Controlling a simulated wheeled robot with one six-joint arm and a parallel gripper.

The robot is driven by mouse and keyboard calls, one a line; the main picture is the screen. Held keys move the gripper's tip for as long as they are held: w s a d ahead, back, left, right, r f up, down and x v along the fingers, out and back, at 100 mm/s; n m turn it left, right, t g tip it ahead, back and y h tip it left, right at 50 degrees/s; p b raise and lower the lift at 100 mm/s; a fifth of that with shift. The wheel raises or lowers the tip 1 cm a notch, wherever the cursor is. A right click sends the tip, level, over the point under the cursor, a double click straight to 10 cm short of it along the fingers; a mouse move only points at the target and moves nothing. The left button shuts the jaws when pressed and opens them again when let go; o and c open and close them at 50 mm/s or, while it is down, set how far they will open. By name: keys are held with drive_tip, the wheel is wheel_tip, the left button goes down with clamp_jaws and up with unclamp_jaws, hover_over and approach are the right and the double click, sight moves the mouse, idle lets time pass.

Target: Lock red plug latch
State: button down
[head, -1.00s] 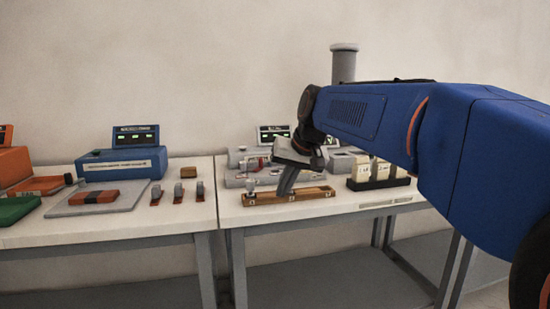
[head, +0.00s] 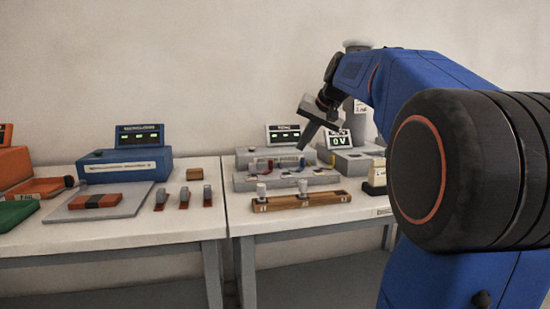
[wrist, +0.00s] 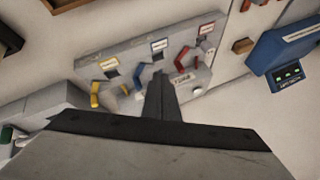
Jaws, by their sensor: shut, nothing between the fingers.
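A grey panel (wrist: 128,50) shows in the wrist view with yellow, blue and red parts in a row. A red latch-like part (wrist: 183,58) sits at its right end, near a red-edged label (wrist: 206,28); whether it is locked I cannot tell. A blue part (wrist: 138,75) and a yellow part (wrist: 95,92) lie to its left. My gripper (wrist: 158,76) is shut and empty, its tip appearing between the blue and red parts. In the head view my gripper (head: 301,147) is tilted above the same grey panel (head: 265,182); contact is not visible.
A wooden rack (head: 295,202) with small pegs stands in front of the panel. A meter reading 0V (head: 339,140) is behind it on the right. A blue device (head: 125,166) and a grey plate (head: 75,208) are on the left table.

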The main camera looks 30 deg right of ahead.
drive_tip(key=shift+w+d+r, duration=0.3)
drive_tip(key=shift+w+d, duration=0.1)
drive_tip(key=shift+w, duration=0.15)
drive_tip(key=x, duration=1)
drive_tip(key=shift+w+a, duration=1.4)
